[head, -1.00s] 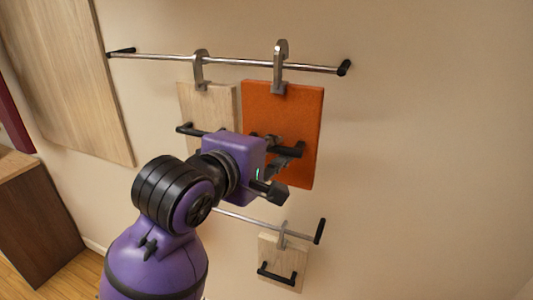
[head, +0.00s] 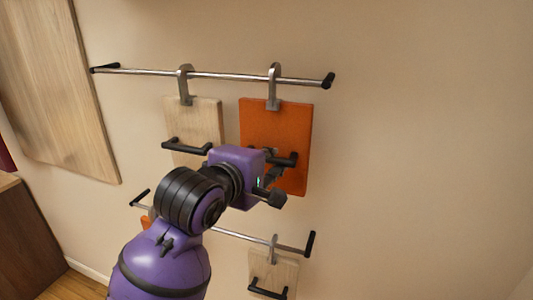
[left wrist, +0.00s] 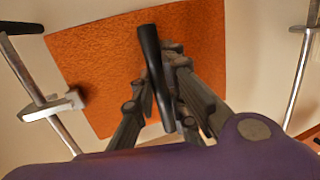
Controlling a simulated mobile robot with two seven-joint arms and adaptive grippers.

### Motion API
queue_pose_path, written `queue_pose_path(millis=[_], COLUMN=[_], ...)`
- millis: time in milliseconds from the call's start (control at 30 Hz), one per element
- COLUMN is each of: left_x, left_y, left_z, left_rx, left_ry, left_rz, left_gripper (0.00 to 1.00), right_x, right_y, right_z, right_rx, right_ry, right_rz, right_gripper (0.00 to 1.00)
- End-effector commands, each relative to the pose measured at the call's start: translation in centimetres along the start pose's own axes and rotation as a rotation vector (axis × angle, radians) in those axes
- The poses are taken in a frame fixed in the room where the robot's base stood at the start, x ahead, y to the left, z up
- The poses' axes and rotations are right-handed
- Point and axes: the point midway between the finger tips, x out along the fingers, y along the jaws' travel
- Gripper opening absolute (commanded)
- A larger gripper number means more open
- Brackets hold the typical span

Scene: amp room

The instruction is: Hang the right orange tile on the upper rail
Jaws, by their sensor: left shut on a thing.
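The orange tile (head: 258,128) is upright at the upper rail (head: 225,77), right of a pale wood tile (head: 205,118). Its grey hook (head: 273,90) crosses the rail, with its curved top just above the bar. I cannot tell whether the hook bears on the bar. My left gripper (head: 271,172) is shut on the tile's black handle, which shows between the fingers in the left wrist view (left wrist: 153,70). In that view the tile (left wrist: 95,62) fills the middle and its hook (left wrist: 52,107) meets the rail at left. My right gripper is not in view.
A lower rail (head: 250,237) carries a small pale tile (head: 275,268) at right. An orange piece (head: 146,221) shows at its left, mostly hidden by my arm. A large wood panel (head: 55,90) is at left. The wall on the right is bare.

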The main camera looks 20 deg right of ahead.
Motion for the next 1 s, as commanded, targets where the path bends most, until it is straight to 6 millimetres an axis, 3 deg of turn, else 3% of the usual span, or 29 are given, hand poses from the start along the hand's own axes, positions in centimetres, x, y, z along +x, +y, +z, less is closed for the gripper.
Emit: queue_pose_path(millis=[467, 500, 667, 1000], left_x=[0.05, 0.05, 0.05, -0.18], left_y=[-0.36, -0.36, -0.38, -0.56], left_z=[0.02, 0.02, 0.01, -0.02], left_rx=[0.002, 0.002, 0.002, 0.001], left_ry=[0.001, 0.001, 0.001, 0.001], left_rz=[0.006, 0.005, 0.005, 0.001], left_gripper=[0.00, 0.15, 0.34, 0.34], right_x=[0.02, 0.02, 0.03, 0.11], right_y=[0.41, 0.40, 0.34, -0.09], right_z=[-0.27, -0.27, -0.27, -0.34], right_rx=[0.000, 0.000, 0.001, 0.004], right_ry=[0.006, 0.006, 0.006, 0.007], right_rz=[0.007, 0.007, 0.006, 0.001], right_gripper=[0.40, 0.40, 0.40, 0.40])
